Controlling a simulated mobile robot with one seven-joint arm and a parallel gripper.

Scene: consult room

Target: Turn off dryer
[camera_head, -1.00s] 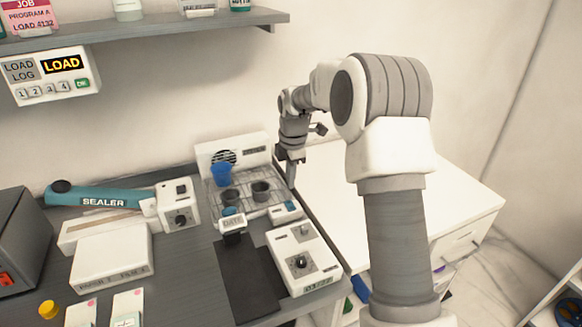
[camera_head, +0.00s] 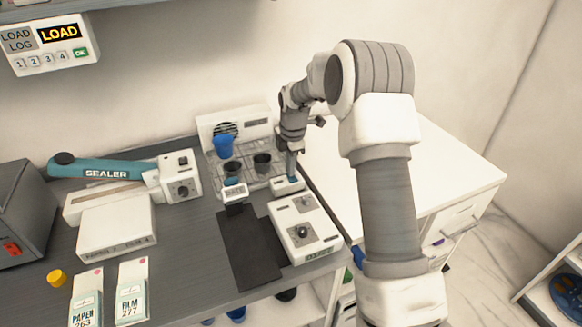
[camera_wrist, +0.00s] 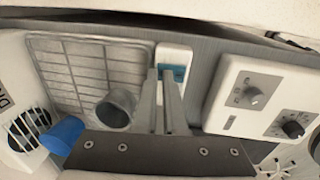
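The dryer (camera_head: 250,127) is a white box with a round dark vent, standing against the wall behind a wire rack (camera_head: 250,184). At the rack's right side is a small white switch box (camera_head: 281,188) with a blue rocker; it also shows in the wrist view (camera_wrist: 176,54). My gripper (camera_head: 291,174) points down over this box. In the wrist view its two thin fingers (camera_wrist: 161,72) lie close together with nothing held, their tips at the near side of the blue rocker (camera_wrist: 179,74). Whether they touch it, and the rocker's exact position, I cannot tell.
A blue cup (camera_head: 222,146) and dark cups (camera_head: 262,163) stand at the rack. A white dial box (camera_head: 304,229) sits close in front of the switch box. The sealer (camera_head: 105,170) and white boxes are left. The white cabinet top (camera_head: 400,165) at right is clear.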

